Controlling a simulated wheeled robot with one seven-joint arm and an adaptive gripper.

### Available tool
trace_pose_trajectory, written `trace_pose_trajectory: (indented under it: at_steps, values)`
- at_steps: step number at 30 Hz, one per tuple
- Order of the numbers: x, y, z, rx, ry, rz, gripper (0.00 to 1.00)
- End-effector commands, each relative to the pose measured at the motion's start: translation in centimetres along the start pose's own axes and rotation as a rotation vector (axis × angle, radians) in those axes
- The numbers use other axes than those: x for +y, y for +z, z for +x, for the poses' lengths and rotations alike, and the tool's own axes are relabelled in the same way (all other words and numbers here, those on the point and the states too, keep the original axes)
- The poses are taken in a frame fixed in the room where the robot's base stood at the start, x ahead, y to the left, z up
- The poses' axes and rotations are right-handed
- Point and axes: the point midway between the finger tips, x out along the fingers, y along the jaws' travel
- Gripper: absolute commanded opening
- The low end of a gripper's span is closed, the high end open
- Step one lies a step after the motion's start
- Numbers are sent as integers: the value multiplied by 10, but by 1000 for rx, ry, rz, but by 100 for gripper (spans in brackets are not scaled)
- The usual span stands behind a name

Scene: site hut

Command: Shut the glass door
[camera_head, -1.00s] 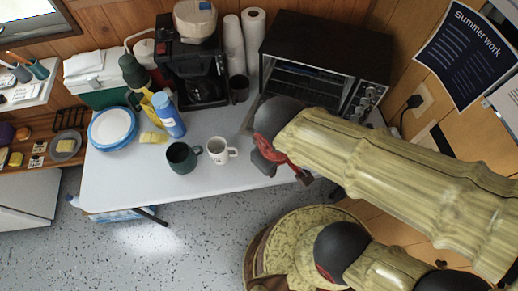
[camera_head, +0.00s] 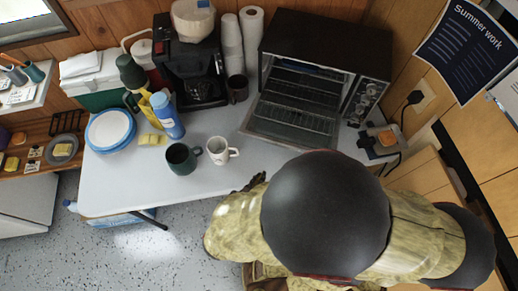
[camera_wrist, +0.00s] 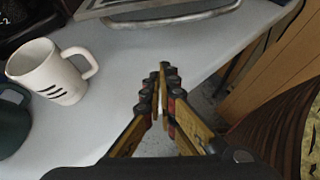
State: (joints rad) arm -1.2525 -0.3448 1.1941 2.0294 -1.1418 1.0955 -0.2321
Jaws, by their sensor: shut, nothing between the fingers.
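The glass door (camera_head: 290,125) belongs to the dark oven (camera_head: 325,45) at the back right of the table. It is swung down and open, with its free edge low over the white tabletop. In the wrist view the door's edge and handle bar (camera_wrist: 175,18) show at the top, beyond my fingertips. My gripper (camera_head: 256,182) is at the table's front edge, in front of the door and apart from it. In the wrist view my gripper (camera_wrist: 162,70) is shut with nothing in it. My arm hides part of its body in the head view.
A white mug (camera_head: 219,151) and a dark green mug (camera_head: 182,158) stand left of my gripper. A coffee maker (camera_head: 192,70) and paper rolls (camera_head: 253,35) stand left of the oven. Bare white tabletop (camera_head: 225,185) lies in front of the mugs.

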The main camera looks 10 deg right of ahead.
Motion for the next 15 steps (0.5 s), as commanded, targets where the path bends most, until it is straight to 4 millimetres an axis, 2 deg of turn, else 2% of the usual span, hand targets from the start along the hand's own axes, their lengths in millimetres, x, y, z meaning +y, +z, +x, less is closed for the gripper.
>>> trace_pose_trajectory:
  at_steps: [1,4,10,15]
  values:
    - [11,3,0,-16,33,-26,0]
    - [28,11,-3,-42,83,-70,0]
    - [30,14,5,-56,87,-103,0]
    - [31,14,26,-56,84,-101,0]
